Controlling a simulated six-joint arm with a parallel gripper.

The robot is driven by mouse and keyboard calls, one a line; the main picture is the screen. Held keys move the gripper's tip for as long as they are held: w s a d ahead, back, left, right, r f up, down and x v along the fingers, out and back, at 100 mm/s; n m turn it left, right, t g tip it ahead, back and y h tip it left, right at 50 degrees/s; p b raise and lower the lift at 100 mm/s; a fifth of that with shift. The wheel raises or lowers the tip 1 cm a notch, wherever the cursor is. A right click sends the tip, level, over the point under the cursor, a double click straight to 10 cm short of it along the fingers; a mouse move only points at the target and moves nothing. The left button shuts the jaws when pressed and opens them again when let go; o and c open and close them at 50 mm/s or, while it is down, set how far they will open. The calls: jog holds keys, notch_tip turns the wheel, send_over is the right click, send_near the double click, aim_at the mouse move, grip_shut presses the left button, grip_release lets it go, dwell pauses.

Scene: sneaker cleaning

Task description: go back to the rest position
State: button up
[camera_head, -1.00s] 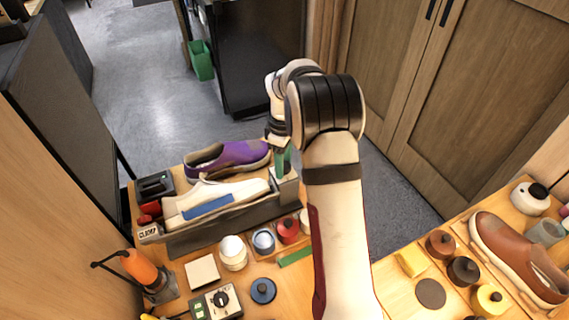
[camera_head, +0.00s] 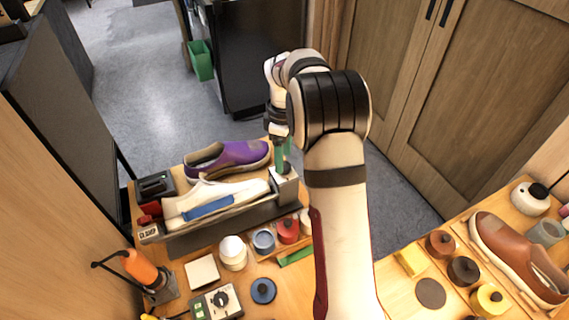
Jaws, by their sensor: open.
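My gripper (camera_head: 281,150) points down above the right end of the grey shoe stand, at the toe side of the white shoe. Its green fingers are open, with a small dark knob on the stand's end block (camera_head: 285,182) just below them. Whether the fingers touch the knob is hard to tell. The white shoe (camera_head: 232,190) with a blue patch lies on the stand (camera_head: 225,222). A purple shoe (camera_head: 235,153) sits behind it.
Several small pots, including a white one (camera_head: 233,251) and a red one (camera_head: 288,230), stand in front of the stand. An orange tool (camera_head: 140,267) is at the left. A brown shoe (camera_head: 510,255) and more pots are at the right. The space above the bench is free.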

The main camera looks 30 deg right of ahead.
jog(key=shift+r, duration=0.95)
notch_tip(320, 180, down, 5)
jog(key=m, duration=0.9)
